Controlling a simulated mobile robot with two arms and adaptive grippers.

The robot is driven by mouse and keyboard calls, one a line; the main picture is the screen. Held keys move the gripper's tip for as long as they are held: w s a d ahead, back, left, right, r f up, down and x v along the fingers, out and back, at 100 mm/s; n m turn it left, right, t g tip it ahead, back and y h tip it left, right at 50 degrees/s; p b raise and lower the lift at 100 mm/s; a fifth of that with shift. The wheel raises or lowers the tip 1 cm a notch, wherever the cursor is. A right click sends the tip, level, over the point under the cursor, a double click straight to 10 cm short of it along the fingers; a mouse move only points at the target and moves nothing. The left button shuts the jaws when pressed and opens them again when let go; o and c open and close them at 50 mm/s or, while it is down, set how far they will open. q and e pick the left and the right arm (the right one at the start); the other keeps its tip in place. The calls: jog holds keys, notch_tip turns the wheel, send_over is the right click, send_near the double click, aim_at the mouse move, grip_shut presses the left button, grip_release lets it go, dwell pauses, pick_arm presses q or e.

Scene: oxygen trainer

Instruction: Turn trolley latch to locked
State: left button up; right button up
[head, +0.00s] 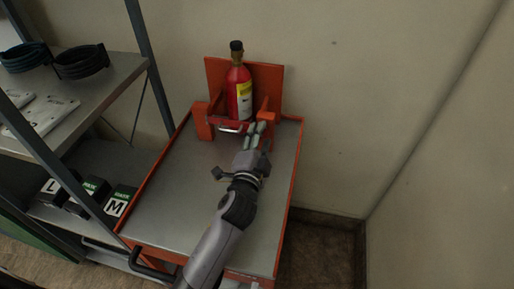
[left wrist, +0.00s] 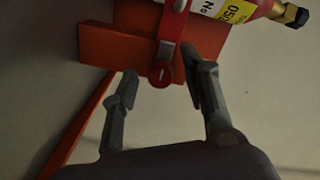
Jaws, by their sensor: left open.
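An orange trolley (head: 285,215) has a red gas cylinder (head: 240,95) with a yellow label standing upright in its holder against the orange back plate. In the left wrist view, a red latch bar (left wrist: 170,40) with a rounded end crosses beside the cylinder (left wrist: 235,8) and lies over an orange block (left wrist: 140,45). My left gripper (head: 257,128) is at the holder, just in front of the cylinder. In the left wrist view, its open fingers (left wrist: 161,66) sit on either side of the latch's rounded end; I cannot tell whether they touch it. My right gripper is out of view.
A grey metal shelf (head: 95,90) stands left of the trolley, with dark rings (head: 82,62) on top and labelled boxes (head: 120,200) below. A black handle (head: 150,268) is at the trolley's front. Walls close off the back and right. The trolley's deck is bare.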

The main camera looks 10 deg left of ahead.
pick_arm(q)
jog(key=s, duration=1.1)
jog(key=shift+s+r, duration=0.25)
jog(key=shift+r, duration=0.1)
